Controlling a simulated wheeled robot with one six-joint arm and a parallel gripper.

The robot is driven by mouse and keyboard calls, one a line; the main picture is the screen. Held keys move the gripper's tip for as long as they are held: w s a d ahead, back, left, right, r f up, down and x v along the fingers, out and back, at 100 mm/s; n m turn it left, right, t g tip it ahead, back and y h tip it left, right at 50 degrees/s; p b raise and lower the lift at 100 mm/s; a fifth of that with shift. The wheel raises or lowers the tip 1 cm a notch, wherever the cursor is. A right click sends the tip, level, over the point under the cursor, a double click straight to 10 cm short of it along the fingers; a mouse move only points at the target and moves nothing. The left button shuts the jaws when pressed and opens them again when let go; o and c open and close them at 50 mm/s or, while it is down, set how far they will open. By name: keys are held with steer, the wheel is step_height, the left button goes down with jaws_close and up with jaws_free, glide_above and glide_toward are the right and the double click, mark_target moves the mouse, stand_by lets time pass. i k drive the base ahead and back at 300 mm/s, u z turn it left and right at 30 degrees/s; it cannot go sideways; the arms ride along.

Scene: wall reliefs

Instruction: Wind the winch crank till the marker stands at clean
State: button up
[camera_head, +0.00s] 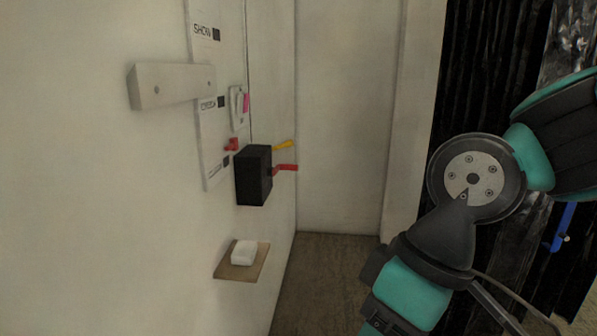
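A black winch box (253,175) is mounted on the left wall. A red crank (285,168) sticks out to the right from it, and a yellow lever (284,145) sits just above. Behind the box, a tall white label strip (207,130) carries several printed words; the top one seems to read SHOW, and the lower ones are too small to read surely. A small red piece (231,145), perhaps the marker, stands beside the strip between the middle and lower words. My arm shows at the right, well apart from the crank; my gripper fingers cannot be made out.
A pale wall block (172,85) juts out at upper left. A white plate with a pink patch (240,107) hangs above the box. A small brown shelf (241,262) below holds a white block (244,252). The brown floor (325,285) is clear.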

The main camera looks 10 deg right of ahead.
mark_target(271, 172)
steer(key=z, duration=0.55)
steer(key=i, duration=0.55)
steer(key=z, duration=0.6)
steer(key=i, duration=1.15)
steer(key=u, duration=0.6)
